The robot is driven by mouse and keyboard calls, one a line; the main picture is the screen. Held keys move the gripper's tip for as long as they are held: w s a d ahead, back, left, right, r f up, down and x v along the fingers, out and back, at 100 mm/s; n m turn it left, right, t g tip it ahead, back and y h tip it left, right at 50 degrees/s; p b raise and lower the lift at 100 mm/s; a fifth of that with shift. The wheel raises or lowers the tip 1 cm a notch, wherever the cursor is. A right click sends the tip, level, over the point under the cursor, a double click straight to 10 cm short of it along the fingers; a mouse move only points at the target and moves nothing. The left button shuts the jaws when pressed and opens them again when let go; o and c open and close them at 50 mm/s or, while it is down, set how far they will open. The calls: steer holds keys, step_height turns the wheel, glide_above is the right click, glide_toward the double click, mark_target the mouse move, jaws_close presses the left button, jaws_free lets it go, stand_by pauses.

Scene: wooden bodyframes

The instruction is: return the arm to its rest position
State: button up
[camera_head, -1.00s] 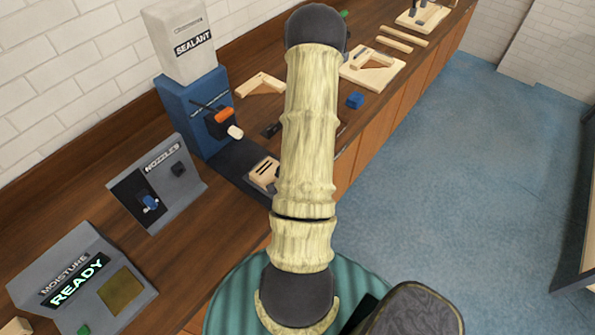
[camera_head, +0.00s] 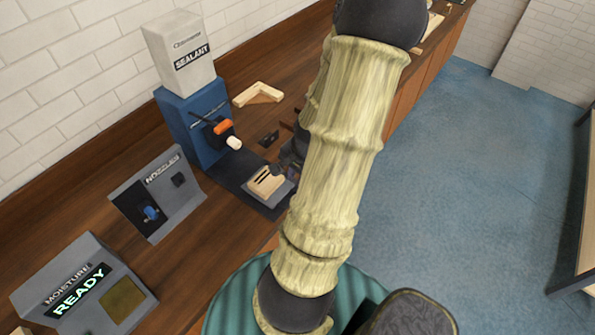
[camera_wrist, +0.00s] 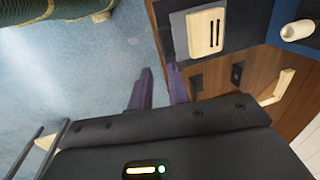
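My arm stretches up the middle of the head view, and its far end is cut off at the top. My gripper (camera_wrist: 160,70) shows in the wrist view with two dark purple fingers apart and nothing between them, over blue floor beside the counter's edge. In the head view only a dark part of it shows, left of the arm link, close to a slotted wooden block (camera_head: 267,181). The block lies on a dark plate and also shows in the wrist view (camera_wrist: 206,32), up and right of the fingers, apart from them.
The blue sealant dispenser (camera_head: 190,117), nozzle stand (camera_head: 158,193) and moisture meter reading READY (camera_head: 84,290) stand on the wooden counter (camera_head: 70,195). An L-shaped wooden piece (camera_head: 258,94) lies behind the block. Open blue floor (camera_head: 470,180) lies to the right.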

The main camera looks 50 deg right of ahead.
steer(key=shift+r, duration=0.35)
stand_by(0.4)
steer(key=w+a+r+n+b, duration=0.1)
steer(key=w+a+r+n, duration=0.1)
steer(key=a+n, duration=0.4)
steer(key=w+a+r+n+b, duration=0.1)
steer(key=a+n, duration=0.5)
steer(key=a, duration=0.6)
steer(key=w+a+r+n+b, duration=0.2)
steer(key=w+a+n, duration=0.3)
steer(key=a, duration=0.4)
steer(key=shift+w+r+n, duration=0.15)
steer(key=shift+r+n, duration=0.35)
steer(key=shift+r, duration=0.25)
